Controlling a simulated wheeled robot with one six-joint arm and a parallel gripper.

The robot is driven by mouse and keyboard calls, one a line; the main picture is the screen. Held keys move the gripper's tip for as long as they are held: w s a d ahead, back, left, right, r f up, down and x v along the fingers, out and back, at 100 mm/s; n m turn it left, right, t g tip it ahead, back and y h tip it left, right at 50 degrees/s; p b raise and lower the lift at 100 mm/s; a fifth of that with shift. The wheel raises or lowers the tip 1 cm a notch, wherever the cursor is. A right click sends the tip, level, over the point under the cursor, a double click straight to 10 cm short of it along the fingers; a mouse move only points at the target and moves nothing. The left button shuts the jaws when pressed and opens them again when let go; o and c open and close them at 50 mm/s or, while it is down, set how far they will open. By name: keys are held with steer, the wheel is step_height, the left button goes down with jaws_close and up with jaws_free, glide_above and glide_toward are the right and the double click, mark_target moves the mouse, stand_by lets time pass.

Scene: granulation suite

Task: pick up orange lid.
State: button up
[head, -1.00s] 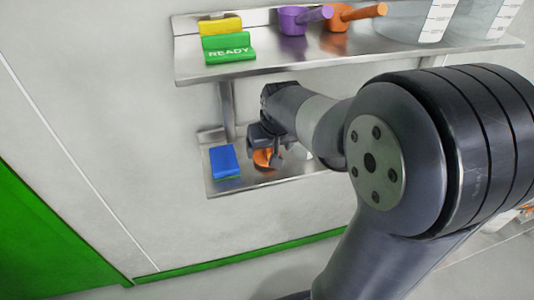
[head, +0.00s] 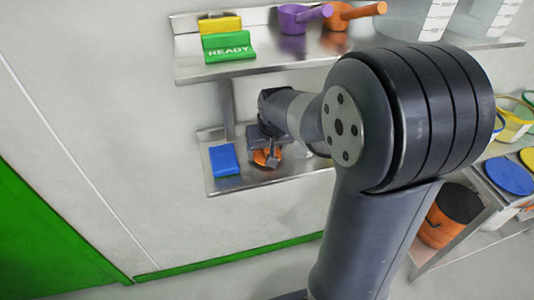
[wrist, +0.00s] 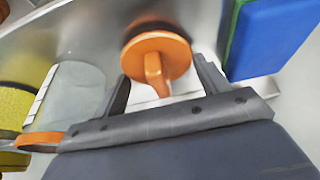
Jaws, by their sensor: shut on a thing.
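The orange lid (head: 260,158) is at the lower small metal shelf (head: 232,184), to the right of a blue block (head: 224,160). In the wrist view it is a round orange disc (wrist: 168,46) with a raised orange grip pointing toward me. My gripper (head: 268,156) is at the lid, with a finger on each side of it in the wrist view (wrist: 160,72), shut on it. My gripper covers part of the lid in the head view. I cannot tell whether the lid touches the shelf.
The upper shelf (head: 200,70) above my gripper holds a green READY sign (head: 228,47), a yellow block (head: 220,24), a purple scoop (head: 293,19), an orange scoop (head: 338,18) and clear containers. At right stands a rack with a blue lid (head: 510,176) and an orange bucket (head: 440,226).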

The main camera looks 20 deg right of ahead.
steer(key=shift+r, duration=0.1)
steer(key=shift+r, duration=0.45)
steer(key=shift+s+r, duration=0.2)
steer(key=shift+r, duration=0.05)
steer(key=s+b, duration=0.2)
steer(key=s, duration=1.5)
steer(key=shift+s+d, duration=0.15)
steer(key=shift+s, duration=0.15)
step_height(320, 180, up, 3)
steer(key=p, duration=0.2)
steer(key=shift+p, duration=0.4)
steer(key=shift+d, duration=0.1)
